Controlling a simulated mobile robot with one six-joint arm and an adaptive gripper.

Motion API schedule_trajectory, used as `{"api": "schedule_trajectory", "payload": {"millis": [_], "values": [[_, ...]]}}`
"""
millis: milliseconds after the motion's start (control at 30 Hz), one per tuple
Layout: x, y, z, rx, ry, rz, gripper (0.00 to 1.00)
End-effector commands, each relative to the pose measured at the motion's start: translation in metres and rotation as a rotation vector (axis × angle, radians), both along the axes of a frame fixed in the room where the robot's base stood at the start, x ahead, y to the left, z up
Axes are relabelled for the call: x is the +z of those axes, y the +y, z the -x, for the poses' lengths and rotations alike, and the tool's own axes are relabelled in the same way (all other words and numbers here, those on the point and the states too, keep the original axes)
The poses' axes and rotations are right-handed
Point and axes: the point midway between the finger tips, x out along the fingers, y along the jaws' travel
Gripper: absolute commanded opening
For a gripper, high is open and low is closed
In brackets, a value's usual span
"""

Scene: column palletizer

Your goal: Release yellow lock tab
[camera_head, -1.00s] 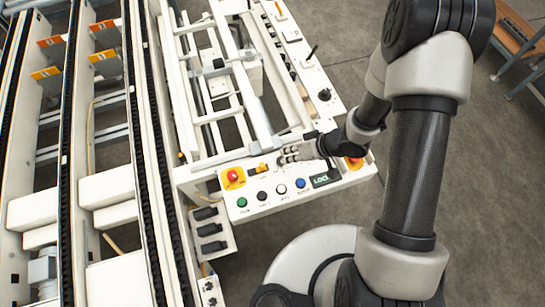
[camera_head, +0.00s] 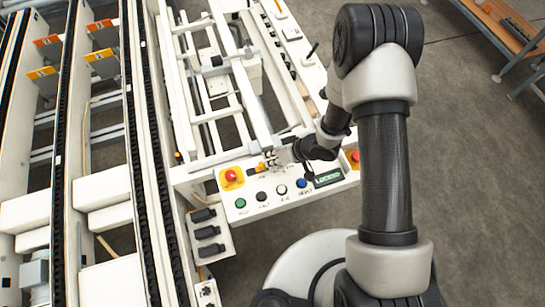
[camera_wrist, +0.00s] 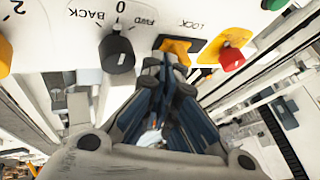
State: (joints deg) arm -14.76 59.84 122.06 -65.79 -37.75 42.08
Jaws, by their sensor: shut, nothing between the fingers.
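The yellow lock tab (camera_wrist: 177,47) sits on the white panel in the wrist view, beside the printed word LOCK. In the head view the tab (camera_head: 262,168) is small, near the panel's upper left. My gripper (camera_wrist: 166,66) is shut and empty, its fingertips just below the tab in the wrist view. I cannot tell whether they touch it. In the head view my gripper (camera_head: 269,159) is at the tab's upper right side, and its fingers are small. A green-lettered display (camera_head: 328,178) on the panel appears to read LOCKED.
A red emergency button (camera_wrist: 231,59) on a yellow base is close beside the tab. A black BACK/FWD knob (camera_wrist: 117,53) is on its other side. Several push buttons line the panel's front edge, including a green one (camera_head: 240,202). White frame rails (camera_head: 215,115) stand behind.

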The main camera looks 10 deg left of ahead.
Motion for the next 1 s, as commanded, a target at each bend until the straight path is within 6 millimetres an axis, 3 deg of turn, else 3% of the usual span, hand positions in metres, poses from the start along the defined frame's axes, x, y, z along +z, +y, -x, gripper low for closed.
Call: {"api": "schedule_trajectory", "payload": {"millis": [133,400,767,1000], "values": [[0.000,0.002,0.001,0.002,0.001,0.000,0.00],[0.000,0.029,0.018,0.003,0.001,0.001,0.00],[0.001,0.029,0.018,0.001,0.001,0.000,0.00],[0.015,0.027,0.019,-0.001,0.001,0.000,0.00]]}}
